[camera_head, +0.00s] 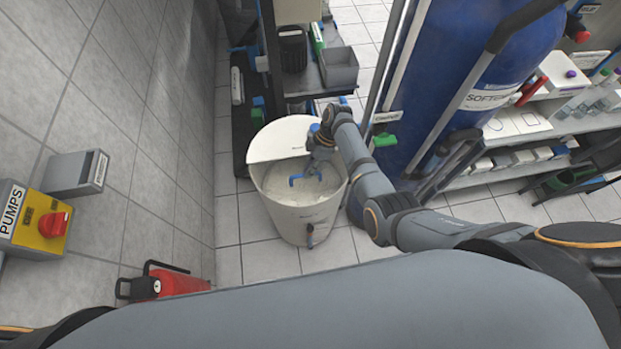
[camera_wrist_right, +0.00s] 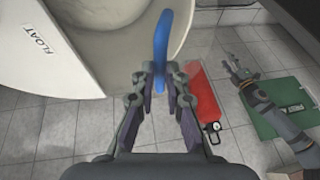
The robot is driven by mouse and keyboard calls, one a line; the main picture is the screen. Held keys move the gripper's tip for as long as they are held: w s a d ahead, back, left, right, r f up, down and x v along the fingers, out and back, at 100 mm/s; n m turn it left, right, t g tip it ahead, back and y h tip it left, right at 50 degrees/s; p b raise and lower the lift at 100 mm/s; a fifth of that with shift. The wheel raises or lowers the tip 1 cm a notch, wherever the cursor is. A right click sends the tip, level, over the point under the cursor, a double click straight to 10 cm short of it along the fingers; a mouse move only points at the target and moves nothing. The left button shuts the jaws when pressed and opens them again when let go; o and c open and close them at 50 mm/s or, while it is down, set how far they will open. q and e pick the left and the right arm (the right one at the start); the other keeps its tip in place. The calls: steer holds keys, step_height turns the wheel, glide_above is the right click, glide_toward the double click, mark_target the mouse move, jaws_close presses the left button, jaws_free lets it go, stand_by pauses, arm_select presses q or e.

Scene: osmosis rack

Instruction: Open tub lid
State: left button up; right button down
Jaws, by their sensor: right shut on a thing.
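The white round tub (camera_head: 306,222) stands on the floor near the left wall. A pale lid part (camera_head: 278,140) covers its far side, and the grey inside shows in front of it. A bent blue handle (camera_head: 296,179) shows within the tub's outline; what it is fixed to is unclear. My right gripper (camera_head: 312,166) reaches over the tub from the right. In the wrist view, my right gripper (camera_wrist_right: 166,72) is shut on the blue handle (camera_wrist_right: 162,38), its fingers either side of it. My left gripper (camera_wrist_right: 233,65) shows small at right; its jaw opening is unclear.
A red extinguisher (camera_head: 178,282) lies left of and nearer than the tub. A large blue tank (camera_head: 470,60) stands right of it, and a shelf rack (camera_head: 325,75) behind. A yellow pump switch box (camera_head: 35,215) is on the left wall. Tiled floor (camera_head: 258,262) before the tub is clear.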

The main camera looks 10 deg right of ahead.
steer(key=shift+w+r+g+b, duration=0.6)
steer(key=shift+w+r+b, duration=0.2)
steer(key=shift+w, duration=0.15)
steer(key=shift+w+r, duration=0.5)
steer(key=shift+r, duration=0.1)
